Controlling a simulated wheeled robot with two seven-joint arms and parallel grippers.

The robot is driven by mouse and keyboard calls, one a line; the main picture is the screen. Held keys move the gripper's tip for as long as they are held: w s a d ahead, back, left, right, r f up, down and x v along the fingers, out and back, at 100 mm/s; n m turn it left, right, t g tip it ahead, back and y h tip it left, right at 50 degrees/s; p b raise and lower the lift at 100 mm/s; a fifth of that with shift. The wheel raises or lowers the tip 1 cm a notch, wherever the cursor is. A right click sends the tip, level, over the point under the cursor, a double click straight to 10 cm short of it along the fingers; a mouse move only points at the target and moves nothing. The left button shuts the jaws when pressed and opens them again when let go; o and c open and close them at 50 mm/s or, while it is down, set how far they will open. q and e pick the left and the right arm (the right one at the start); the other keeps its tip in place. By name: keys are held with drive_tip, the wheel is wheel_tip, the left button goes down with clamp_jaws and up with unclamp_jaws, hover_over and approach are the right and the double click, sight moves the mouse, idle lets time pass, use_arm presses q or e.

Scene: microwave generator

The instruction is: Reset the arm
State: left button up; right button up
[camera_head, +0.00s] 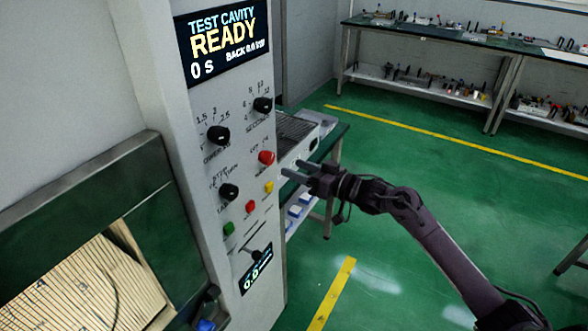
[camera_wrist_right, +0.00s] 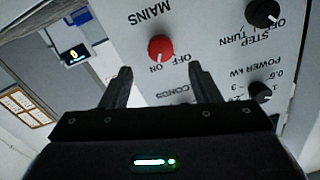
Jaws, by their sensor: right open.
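My right gripper (camera_head: 296,171) is open and empty at the right edge of the microwave generator's panel (camera_head: 238,180). In the right wrist view its two fingers (camera_wrist_right: 158,82) stand apart, with the red mains knob (camera_wrist_right: 161,48) seen beyond the gap between them. In the head view a red knob (camera_head: 266,157) sits just above and left of the fingertips. I cannot tell whether a finger touches the panel. My right arm (camera_head: 440,250) reaches in from the lower right. My left gripper is not in view.
The panel carries black knobs (camera_head: 218,135), small coloured buttons (camera_head: 250,206) and a display (camera_head: 222,40) reading READY. The cavity window (camera_head: 90,270) is at left. A bench (camera_head: 440,32) with small items stands at the back. Green floor (camera_head: 400,150) is open at right.

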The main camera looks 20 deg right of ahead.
idle(0.3)
drive_tip(key=s+d+f+m+g+h, duration=0.1)
drive_tip(key=s+d+f+m+h, duration=0.15)
drive_tip(key=f, duration=0.95)
drive_tip(key=s+d+f+m+h, duration=0.1)
drive_tip(key=f+h, duration=0.2)
drive_tip(key=f, duration=0.8)
drive_tip(key=s+f+g+h+b, duration=0.1)
drive_tip(key=s+f, duration=0.4)
drive_tip(key=f, duration=0.3)
drive_tip(key=s+f+g+h, duration=0.2)
drive_tip(key=s+f, duration=0.3)
drive_tip(key=f, duration=0.4)
drive_tip(key=s+a+f+g+h+b, duration=0.15)
drive_tip(key=s+f+g, duration=0.35)
drive_tip(key=s+f, duration=1.25)
drive_tip(key=s+a+f+g, duration=0.2)
drive_tip(key=s, duration=0.9)
drive_tip(key=s+a+f+n+g+h, duration=0.1)
drive_tip(key=s+a+f+g, duration=0.1)
drive_tip(key=s, duration=0.9)
drive_tip(key=shift+s+f, duration=0.4)
drive_tip(key=shift+f, duration=0.3)
drive_tip(key=shift+n, duration=0.25)
